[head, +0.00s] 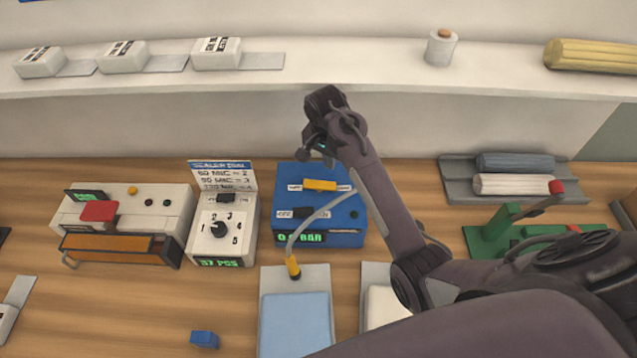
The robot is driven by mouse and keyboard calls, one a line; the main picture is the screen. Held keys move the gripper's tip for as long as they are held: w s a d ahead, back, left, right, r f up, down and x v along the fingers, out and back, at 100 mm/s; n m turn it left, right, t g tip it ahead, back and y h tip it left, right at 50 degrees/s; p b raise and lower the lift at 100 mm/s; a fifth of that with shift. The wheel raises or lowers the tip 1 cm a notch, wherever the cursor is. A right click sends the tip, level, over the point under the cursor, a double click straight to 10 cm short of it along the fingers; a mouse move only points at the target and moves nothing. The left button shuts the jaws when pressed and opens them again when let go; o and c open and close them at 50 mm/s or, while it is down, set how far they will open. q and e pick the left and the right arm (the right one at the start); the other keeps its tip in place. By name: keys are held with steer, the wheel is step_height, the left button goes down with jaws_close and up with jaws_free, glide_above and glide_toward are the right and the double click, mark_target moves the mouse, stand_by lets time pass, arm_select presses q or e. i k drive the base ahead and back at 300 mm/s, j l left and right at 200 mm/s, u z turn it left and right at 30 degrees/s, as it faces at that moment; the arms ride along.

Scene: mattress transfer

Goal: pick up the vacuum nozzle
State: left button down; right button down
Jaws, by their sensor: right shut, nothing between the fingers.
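The vacuum nozzle (293,267) is a small yellow piece with a dark tip, at the end of a pale hose (318,214). It stands at the top edge of a grey tray, near the blue pad (296,325). The hose comes from the blue vacuum unit (318,239), which has a green display and a yellow switch. My right gripper (316,148) is shut and empty. In the picture it is above the back of the blue unit, well apart from the nozzle. My right arm covers part of the bench to the right. My left gripper is out of view.
A dial box (222,228) and a sealer (128,220) stand left of the blue unit. A small blue block (204,339) lies at the front. A tray with rolls (457,190) and a green press (495,232) are at right. A white shelf (350,72) runs behind.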

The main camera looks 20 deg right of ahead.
mark_target(293, 269)
steer(key=k+j, duration=0.5)
steer(key=k, duration=0.2)
steer(key=k+j, duration=0.45)
steer(key=k, duration=0.2)
